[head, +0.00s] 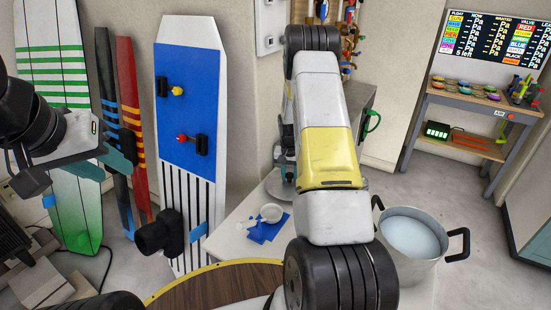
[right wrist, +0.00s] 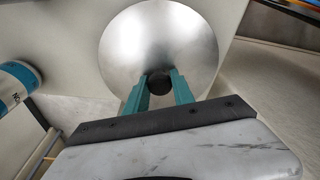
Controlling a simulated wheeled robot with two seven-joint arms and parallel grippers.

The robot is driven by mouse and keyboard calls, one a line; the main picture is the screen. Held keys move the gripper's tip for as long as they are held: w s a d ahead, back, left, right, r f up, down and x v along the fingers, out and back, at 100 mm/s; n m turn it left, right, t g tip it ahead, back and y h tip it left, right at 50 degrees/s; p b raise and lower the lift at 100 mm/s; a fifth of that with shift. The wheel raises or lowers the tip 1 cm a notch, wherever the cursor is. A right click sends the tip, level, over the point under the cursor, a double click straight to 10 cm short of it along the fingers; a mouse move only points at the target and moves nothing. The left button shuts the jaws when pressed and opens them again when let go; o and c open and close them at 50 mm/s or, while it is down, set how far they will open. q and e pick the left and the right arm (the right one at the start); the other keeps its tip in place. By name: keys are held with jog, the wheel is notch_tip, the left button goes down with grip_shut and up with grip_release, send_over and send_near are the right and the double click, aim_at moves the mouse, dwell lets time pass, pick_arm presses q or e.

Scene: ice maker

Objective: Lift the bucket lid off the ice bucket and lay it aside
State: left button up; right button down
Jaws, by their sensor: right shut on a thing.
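The bucket lid, a round brushed-metal disc (right wrist: 140,38) with a black knob (right wrist: 159,84), fills the middle of the right wrist view. My right gripper (right wrist: 158,78) has its teal fingers on either side of the knob, shut on it. In the head view, part of a grey disc that looks like the lid (head: 274,186) shows beside my right forearm, over the pale counter. I cannot tell if it touches the counter. The metal bucket (head: 410,268) with black handles stands uncovered at right, pale blue-white inside. My left gripper (head: 104,160) is empty and looks open at left.
A white scoop-like cup (head: 271,213) lies on a blue cloth (head: 262,232) on the pale counter (head: 232,225). Surfboards, one with a blue panel (head: 190,105), lean at left. A round wooden table (head: 205,287) is in front. A workbench (head: 468,104) stands far right.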

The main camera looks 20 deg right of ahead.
jog(key=shift+f, duration=0.4)
jog(key=shift+f, duration=0.6)
jog(key=c, duration=1)
grip_release()
jog(key=shift+s+a+r, duration=0.1)
jog(key=shift+s+r, duration=0.05)
jog(key=shift+r, duration=1.15)
jog(key=shift+s+a+r, duration=0.1)
jog(key=shift+s+r, duration=0.1)
jog(key=shift+r, duration=1.05)
jog(key=shift+s+a+r, duration=0.1)
jog(key=shift+s+r, duration=0.05)
jog(key=shift+r, duration=1.15)
